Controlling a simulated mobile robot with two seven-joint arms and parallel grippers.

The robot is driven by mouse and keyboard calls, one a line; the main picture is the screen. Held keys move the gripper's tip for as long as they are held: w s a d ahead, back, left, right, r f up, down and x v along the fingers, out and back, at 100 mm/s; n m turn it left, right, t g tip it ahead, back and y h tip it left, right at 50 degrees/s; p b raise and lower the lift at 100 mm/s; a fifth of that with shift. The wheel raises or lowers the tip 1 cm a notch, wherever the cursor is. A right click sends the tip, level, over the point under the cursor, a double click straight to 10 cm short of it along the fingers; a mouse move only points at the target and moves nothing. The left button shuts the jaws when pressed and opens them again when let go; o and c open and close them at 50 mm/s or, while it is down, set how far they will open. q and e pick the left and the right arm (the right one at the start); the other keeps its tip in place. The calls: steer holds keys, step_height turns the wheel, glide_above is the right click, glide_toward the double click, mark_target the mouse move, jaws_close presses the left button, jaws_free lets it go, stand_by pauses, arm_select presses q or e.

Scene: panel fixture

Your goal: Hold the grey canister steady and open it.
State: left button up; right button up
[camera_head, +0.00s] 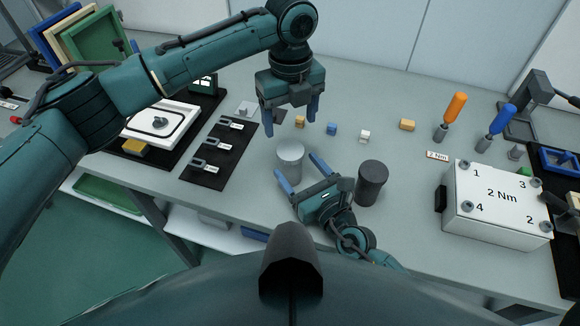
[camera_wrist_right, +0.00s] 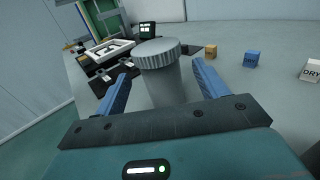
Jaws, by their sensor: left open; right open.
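The light grey canister (camera_head: 290,161), with a ribbed lid, stands upright on the bench. In the right wrist view the canister (camera_wrist_right: 163,75) stands between the lines of my right gripper's two blue fingers. My right gripper (camera_head: 303,172) is open and low, just in front of the canister; I cannot tell whether a finger touches it. My left gripper (camera_head: 291,118) is open and empty, pointing down, above and behind the canister. A dark grey canister (camera_head: 371,182) stands to the right of my right gripper.
Small blocks lie behind the canister: orange (camera_head: 300,121), blue (camera_head: 332,129), white (camera_head: 364,136) and yellow (camera_head: 407,125). A white "2 Nm" box (camera_head: 495,208) and two screwdrivers (camera_head: 450,115) stand at right. Dark mats (camera_head: 215,165) lie at left.

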mark_target(290, 150)
steer(key=x, duration=0.6)
steer(key=shift+a, duration=0.1)
jaws_close()
arm_select(q)
steer(key=m, duration=0.3)
steer(key=shift+m, duration=0.4)
steer(key=shift+f+m, duration=0.35)
steer(key=shift+m, duration=0.05)
step_height(290, 150, down, 7)
steer(key=shift+f, duration=0.15)
steer(key=shift+c, duration=0.3)
